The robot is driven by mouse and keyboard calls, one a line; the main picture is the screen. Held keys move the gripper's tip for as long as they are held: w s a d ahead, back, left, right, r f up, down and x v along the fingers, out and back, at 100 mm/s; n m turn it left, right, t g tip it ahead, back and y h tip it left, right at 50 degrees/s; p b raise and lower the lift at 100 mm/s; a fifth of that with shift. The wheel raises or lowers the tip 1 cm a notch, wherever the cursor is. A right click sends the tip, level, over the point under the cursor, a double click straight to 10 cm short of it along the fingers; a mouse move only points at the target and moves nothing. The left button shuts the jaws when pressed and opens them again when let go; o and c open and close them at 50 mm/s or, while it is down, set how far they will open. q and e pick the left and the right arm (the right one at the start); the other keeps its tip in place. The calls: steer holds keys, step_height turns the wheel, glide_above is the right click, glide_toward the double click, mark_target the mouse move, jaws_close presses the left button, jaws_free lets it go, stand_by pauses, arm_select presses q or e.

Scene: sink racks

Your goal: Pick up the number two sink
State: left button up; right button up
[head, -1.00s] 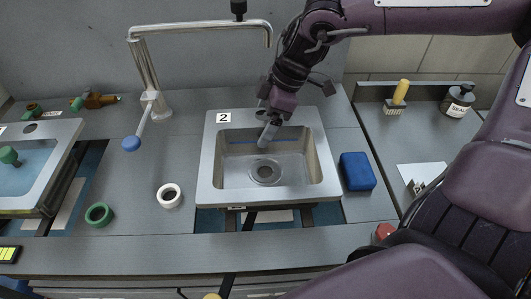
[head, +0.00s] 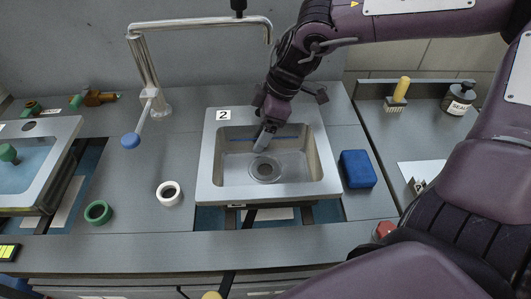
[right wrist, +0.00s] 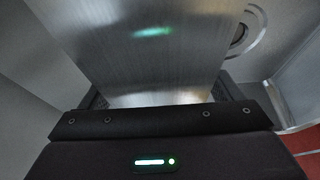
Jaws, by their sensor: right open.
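The number two sink (head: 208,165) is a square metal basin in the middle of the bench, with a white label "2" on its back left rim and a round drain in its floor. My right gripper (head: 263,143) reaches down over the sink's back rim into the basin, above and behind the drain. It is open. In the right wrist view, a broad brushed metal surface (right wrist: 140,45) fills the space in front of the gripper, and the round drain (right wrist: 240,35) shows at upper right. Whether the fingers touch the sink is hidden. My left gripper is not in view.
A tall faucet (head: 147,75) with a blue-knobbed lever stands behind left. A white ring (head: 160,193) and a green ring (head: 98,222) lie left of the sink. A blue block (head: 357,170) sits close to its right. Another sink (head: 60,150) is at far left.

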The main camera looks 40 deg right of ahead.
steer(key=shift+c, duration=0.3)
steer(key=c, duration=1.7)
steer(key=shift+c, duration=0.4)
steer(key=shift+r, duration=0.1)
steer(key=shift+w+r+p, duration=0.1)
steer(key=shift+r+p, duration=0.2)
steer(key=shift+p, duration=0.15)
step_height(320, 180, up, 28)
